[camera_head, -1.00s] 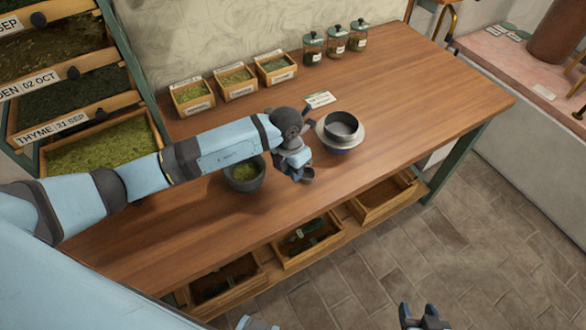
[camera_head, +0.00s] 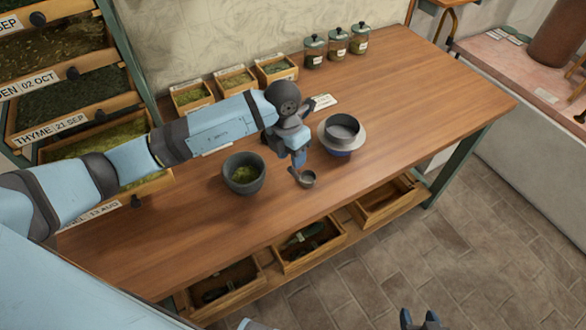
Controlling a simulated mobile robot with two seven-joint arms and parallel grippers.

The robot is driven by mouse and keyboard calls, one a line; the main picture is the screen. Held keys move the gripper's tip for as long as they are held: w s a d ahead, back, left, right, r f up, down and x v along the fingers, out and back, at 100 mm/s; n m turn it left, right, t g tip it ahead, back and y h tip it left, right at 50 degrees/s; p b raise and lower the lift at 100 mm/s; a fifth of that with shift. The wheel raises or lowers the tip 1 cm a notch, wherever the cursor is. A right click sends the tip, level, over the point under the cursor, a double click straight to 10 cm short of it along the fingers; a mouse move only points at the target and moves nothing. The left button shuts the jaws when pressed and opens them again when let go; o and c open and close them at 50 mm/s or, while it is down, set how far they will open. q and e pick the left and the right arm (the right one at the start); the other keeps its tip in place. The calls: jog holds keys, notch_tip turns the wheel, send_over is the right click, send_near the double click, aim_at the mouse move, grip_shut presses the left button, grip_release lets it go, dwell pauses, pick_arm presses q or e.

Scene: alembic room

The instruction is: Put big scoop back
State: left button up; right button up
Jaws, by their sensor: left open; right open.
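A small grey metal scoop (camera_head: 308,180) is on the wooden table's front half, right of the dark bowl, with its short handle pointing left and up. My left gripper (camera_head: 297,163) is open and points down just above the scoop's handle. Whether the fingers touch the handle I cannot tell. My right gripper (camera_head: 420,319) is open and empty at the bottom edge of the view, off the table.
A dark bowl with green herb (camera_head: 243,174) stands left of the scoop, a sieve on a bowl (camera_head: 341,134) behind right. Open drawers (camera_head: 307,245) sit below the table front. Herb boxes (camera_head: 235,80) and jars (camera_head: 337,43) line the back. The table's right is clear.

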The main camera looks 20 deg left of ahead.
pick_arm(q)
jog(key=r, duration=0.5)
jog(key=shift+w+a+r, duration=0.1)
jog(key=shift+a+r, duration=0.05)
jog(key=shift+a, duration=0.2)
jog(key=shift+d, duration=0.1)
